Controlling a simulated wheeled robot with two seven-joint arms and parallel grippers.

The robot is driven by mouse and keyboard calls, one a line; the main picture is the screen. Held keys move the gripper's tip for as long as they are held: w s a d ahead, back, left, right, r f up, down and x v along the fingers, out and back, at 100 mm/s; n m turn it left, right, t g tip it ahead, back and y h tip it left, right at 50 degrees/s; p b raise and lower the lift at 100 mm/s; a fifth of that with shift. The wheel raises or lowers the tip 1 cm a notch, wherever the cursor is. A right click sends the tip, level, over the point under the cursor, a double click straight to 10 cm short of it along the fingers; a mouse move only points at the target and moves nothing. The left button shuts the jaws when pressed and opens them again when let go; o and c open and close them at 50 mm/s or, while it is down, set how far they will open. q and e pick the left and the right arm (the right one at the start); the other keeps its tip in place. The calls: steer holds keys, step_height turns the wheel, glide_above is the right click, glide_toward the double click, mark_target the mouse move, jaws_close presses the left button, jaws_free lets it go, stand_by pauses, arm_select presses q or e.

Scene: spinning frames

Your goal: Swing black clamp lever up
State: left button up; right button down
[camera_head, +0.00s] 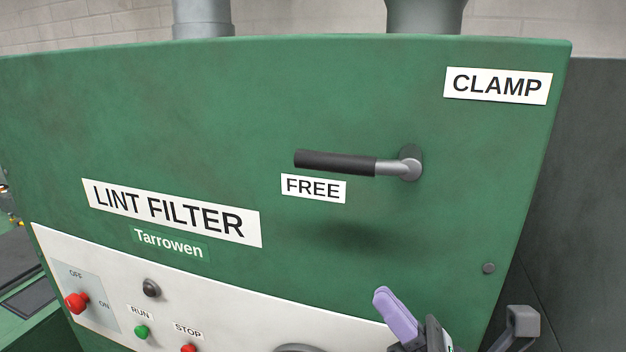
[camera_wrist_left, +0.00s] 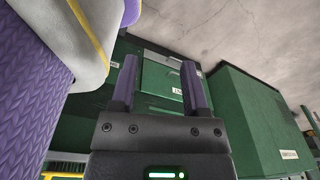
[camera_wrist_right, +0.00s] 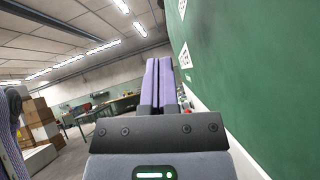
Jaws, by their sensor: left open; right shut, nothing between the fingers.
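The clamp lever (camera_head: 335,162) has a black grip on a grey metal arm and a round pivot (camera_head: 410,163) on the green machine's face. It lies nearly level, its grip pointing left, just above the FREE label (camera_head: 313,188). The CLAMP label (camera_head: 498,85) is up and right of the pivot. My right gripper (camera_head: 382,293) is below the lever, apart from it; its purple fingers are shut and empty in the right wrist view (camera_wrist_right: 157,80). My left gripper (camera_wrist_left: 160,80) is open and empty in the left wrist view, and out of the head view.
The green machine panel (camera_head: 240,110) is close in front. Below it, a white control strip (camera_head: 240,305) carries a red switch (camera_head: 76,302), a green RUN button (camera_head: 141,331) and a red STOP button (camera_head: 188,348). A grey bracket (camera_head: 523,322) is at the lower right.

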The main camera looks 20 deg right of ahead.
mark_target(356, 158)
steer(key=shift+y, duration=0.3)
steer(key=w+a+r+p, duration=0.1)
steer(key=r+p, duration=0.1)
steer(key=r, duration=0.1)
steer(key=w+a+r+p, duration=0.1)
steer(key=a+r+p, duration=0.1)
steer(key=r, duration=0.2)
steer(key=w+a+r+p, duration=0.1)
steer(key=r+p, duration=0.2)
steer(key=r, duration=0.1)
steer(key=shift+w+a+r, duration=0.15)
steer(key=shift+w+a, duration=0.2)
arm_select(q)
step_height(356, 158, up, 7)
steer(key=s, duration=0.1)
steer(key=shift+s+d, duration=0.3)
steer(key=shift+s, duration=0.1)
